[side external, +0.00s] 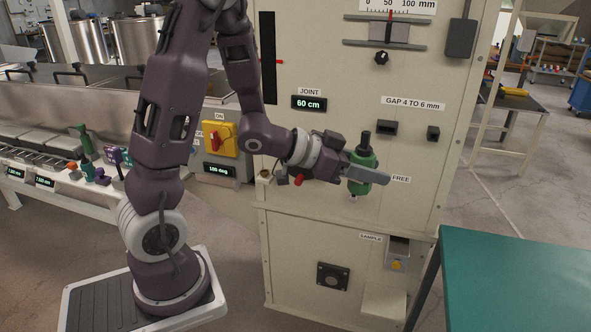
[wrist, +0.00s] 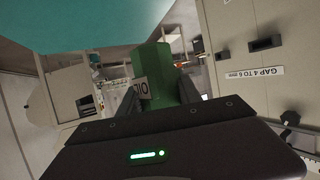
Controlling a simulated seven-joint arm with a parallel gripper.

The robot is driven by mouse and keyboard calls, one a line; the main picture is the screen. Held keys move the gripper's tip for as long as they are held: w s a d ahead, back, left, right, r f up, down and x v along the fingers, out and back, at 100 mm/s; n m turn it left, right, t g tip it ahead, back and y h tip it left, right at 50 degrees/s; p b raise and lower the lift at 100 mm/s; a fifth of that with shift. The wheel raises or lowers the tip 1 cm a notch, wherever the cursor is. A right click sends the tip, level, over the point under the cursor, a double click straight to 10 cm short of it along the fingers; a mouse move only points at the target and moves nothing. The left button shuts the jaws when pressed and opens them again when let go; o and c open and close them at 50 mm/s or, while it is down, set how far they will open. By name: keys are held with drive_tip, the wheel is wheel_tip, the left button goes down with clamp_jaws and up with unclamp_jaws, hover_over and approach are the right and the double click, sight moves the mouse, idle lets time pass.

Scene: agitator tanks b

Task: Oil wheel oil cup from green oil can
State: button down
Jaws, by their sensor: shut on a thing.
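My gripper (side external: 366,176) is shut on a green can (side external: 359,160) and holds it in the air in front of the cream cabinet, near the FREE label. In the side view the can looks nearly upright, with a dark cylindrical part on top and a small pale tip below. In the wrist view the green can (wrist: 146,64) stands between the fingers (wrist: 155,92), with a white label that seems to read OIL, partly hidden. A small brownish cup-like piece (side external: 265,174) sits at the cabinet's left edge, apart from the can; I cannot tell whether it is the wheel oil cup.
The cream cabinet (side external: 345,225) carries dark sockets, displays and a SAMPLE recess (side external: 397,253). A yellow panel with a red switch (side external: 217,137) is left of it. A green-topped table (side external: 520,285) stands at the lower right. Several coloured tools lie on the left bench (side external: 95,168).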

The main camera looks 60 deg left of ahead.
drive_tip(key=w+a+f+n+g+y, duration=0.1)
drive_tip(key=w+a+f+n+y, duration=0.2)
drive_tip(key=a, duration=0.8)
drive_tip(key=a+f+n+g+y, duration=0.1)
drive_tip(key=a+f+y, duration=0.35)
drive_tip(key=a, duration=0.75)
drive_tip(key=s+a+f+n+g+y, duration=0.1)
drive_tip(key=s+a+f, duration=0.4)
drive_tip(key=a, duration=0.6)
drive_tip(key=s+a+f+n+g+y, duration=0.1)
drive_tip(key=s+a+f+n+g, duration=0.3)
drive_tip(key=a, duration=0.7)
wheel_tip(320, 180, down, 3)
drive_tip(key=shift+s+a+r+n+g+y, duration=0.1)
drive_tip(key=shift+s+a+n+g+y, duration=0.25)
drive_tip(key=shift+s+g, duration=0.7)
drive_tip(key=shift+s, duration=0.2)
drive_tip(key=s+g+h, duration=0.1)
drive_tip(key=g, duration=0.2)
drive_tip(key=s+d+m+g+h, duration=0.1)
drive_tip(key=s+g, duration=0.1)
drive_tip(key=g, duration=0.1)
drive_tip(key=s+f+m+g, duration=0.1)
drive_tip(key=g, duration=0.3)
drive_tip(key=shift+s+d+f+h, duration=0.1)
drive_tip(key=shift+s+d+h, duration=0.05)
drive_tip(key=shift+s+h, duration=0.2)
